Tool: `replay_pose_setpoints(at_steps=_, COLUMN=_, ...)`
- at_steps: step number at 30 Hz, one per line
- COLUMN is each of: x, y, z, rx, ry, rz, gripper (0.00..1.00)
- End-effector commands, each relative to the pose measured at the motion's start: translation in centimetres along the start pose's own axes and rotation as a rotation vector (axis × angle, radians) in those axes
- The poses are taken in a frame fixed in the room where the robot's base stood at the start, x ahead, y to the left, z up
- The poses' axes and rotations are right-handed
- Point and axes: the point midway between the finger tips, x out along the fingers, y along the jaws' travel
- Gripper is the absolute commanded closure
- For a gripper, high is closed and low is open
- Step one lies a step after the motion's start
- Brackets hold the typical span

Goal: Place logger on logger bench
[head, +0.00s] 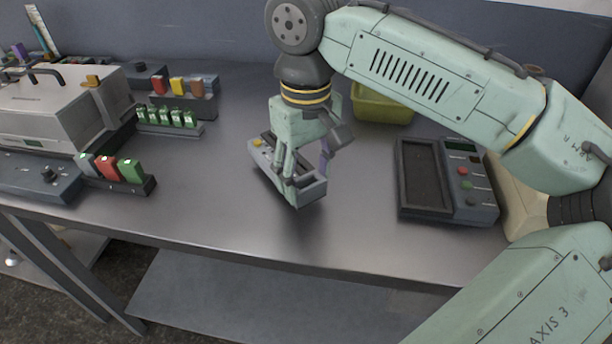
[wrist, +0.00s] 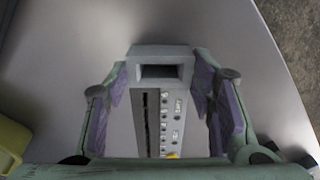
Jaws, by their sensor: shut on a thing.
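The logger (head: 308,192) is a grey box-shaped device with a yellow button at one end. My gripper (head: 303,172) points down and is shut on it, over the middle of the metal bench (head: 225,215). In the wrist view the purple pads of my gripper (wrist: 165,95) press both sides of the logger (wrist: 161,52). This view shows a dark slot, a row of small marks and an open recess at its far end. The logger looks tilted in the head view. I cannot tell whether it touches the bench top. My fingers hide part of it.
A grey device with a dark recess and coloured buttons (head: 447,180) lies on the right. A yellow-green bin (head: 383,104) stands behind my gripper. Left are a lidded metal machine (head: 55,100) and racks with coloured pieces (head: 118,172). Bare bench lies in front and left of the logger.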

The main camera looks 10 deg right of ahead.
Motion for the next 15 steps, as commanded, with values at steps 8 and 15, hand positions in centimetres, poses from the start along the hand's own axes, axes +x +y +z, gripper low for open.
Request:
replay_pose_setpoints(at_steps=8, x=1.7, y=0.0, z=0.0, rx=0.0, ry=0.001, rz=0.001, gripper=0.81)
replay_pose_setpoints(at_steps=15, x=2.0, y=0.0, z=0.0, rx=-0.001, ry=0.002, rz=-0.001, gripper=0.81)
